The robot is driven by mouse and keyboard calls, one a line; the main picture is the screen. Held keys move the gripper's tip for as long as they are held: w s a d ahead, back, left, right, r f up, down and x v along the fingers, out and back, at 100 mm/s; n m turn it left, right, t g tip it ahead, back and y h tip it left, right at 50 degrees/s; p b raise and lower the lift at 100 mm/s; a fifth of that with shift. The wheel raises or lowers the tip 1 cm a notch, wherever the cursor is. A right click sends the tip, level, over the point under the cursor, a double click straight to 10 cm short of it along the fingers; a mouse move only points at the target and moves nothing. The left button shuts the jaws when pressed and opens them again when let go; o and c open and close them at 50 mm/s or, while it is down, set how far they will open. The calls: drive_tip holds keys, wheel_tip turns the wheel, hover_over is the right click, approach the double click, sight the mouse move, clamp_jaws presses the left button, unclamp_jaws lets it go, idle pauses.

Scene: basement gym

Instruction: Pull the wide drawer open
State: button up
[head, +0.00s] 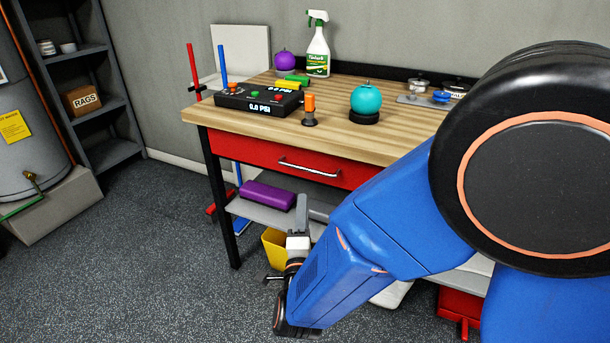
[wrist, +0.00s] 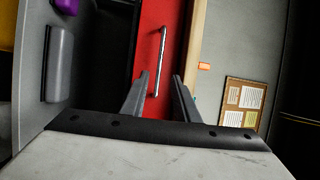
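The wide red drawer (head: 240,147) is under the wooden top of the workbench and looks shut. Its silver bar handle (head: 309,168) runs along the front. My gripper (head: 300,213) is in front of and below the drawer in the head view, partly hidden by my own arm. In the wrist view, my gripper (wrist: 161,75) has its two fingers apart with nothing held. The red drawer front (wrist: 148,40) stands ahead, and its handle (wrist: 160,50) appears in line with the gap between the fingers. I cannot tell the exact distance to the handle.
The workbench top (head: 230,120) holds a black pressure box (head: 258,100), a teal ball (head: 366,99) and a spray bottle (head: 318,52). Below are a purple block (head: 267,195) on the lower shelf and a yellow bin (head: 274,248). Floor at the left front is clear.

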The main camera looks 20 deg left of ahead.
approach(305, 174)
drive_tip(key=w+a+r, duration=0.1)
drive_tip(key=w+r, duration=0.3)
drive_tip(key=r, duration=0.2)
drive_tip(key=shift+s+f, duration=0.1)
drive_tip(key=shift+f, duration=0.05)
clamp_jaws()
